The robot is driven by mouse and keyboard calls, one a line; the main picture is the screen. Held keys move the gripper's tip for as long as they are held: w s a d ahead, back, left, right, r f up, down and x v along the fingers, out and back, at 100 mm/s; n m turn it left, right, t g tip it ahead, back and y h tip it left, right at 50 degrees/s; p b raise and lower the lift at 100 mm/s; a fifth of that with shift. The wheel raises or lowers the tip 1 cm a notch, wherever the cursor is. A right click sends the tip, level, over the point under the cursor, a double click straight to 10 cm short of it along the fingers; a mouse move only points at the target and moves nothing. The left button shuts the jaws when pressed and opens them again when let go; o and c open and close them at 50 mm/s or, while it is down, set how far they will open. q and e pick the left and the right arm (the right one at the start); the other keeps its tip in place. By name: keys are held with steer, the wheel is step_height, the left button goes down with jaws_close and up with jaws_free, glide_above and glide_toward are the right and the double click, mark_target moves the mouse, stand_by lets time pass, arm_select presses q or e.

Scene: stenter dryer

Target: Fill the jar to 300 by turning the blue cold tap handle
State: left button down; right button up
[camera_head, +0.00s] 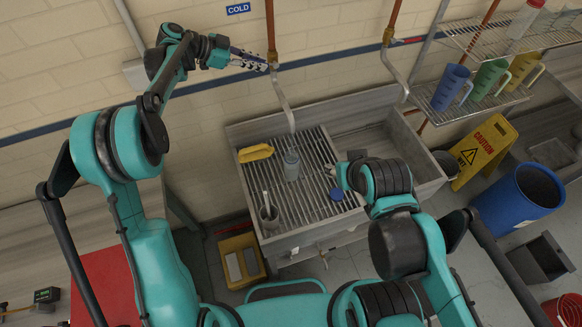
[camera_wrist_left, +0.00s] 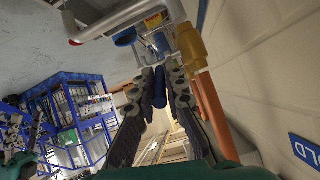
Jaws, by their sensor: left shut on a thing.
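The COLD sign (camera_head: 238,9) is on the wall above the cold tap, whose grey spout (camera_head: 284,103) bends down over the sink. My left gripper (camera_head: 262,62) is at the tap, shut on the blue cold tap handle (camera_wrist_left: 160,88), which shows between its fingers in the left wrist view. A translucent grey jar (camera_head: 291,166) stands upright on the slatted sink grid below the spout. Its marks and water level are too small to read. My right gripper (camera_head: 334,174) is low over the grid, right of the jar and apart from it; its fingers are too small to judge.
A second spout (camera_head: 393,70) is to the right. Coloured jugs stand on a rack (camera_head: 500,100); a yellow wet-floor sign (camera_head: 483,152) stands beside the sink.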

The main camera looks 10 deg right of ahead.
arm_select(q)
steer(key=f+h+b, duration=0.1)
steer(key=h+b, duration=0.1)
steer(key=b, duration=0.2)
steer(key=a+f+h+b, duration=0.1)
steer(key=h+b, duration=0.1)
steer(key=b, duration=0.1)
steer(key=shift+s+f+t+b, duration=0.1)
steer(key=shift+f+t+b, duration=0.15)
steer(key=shift+t+b, duration=0.15)
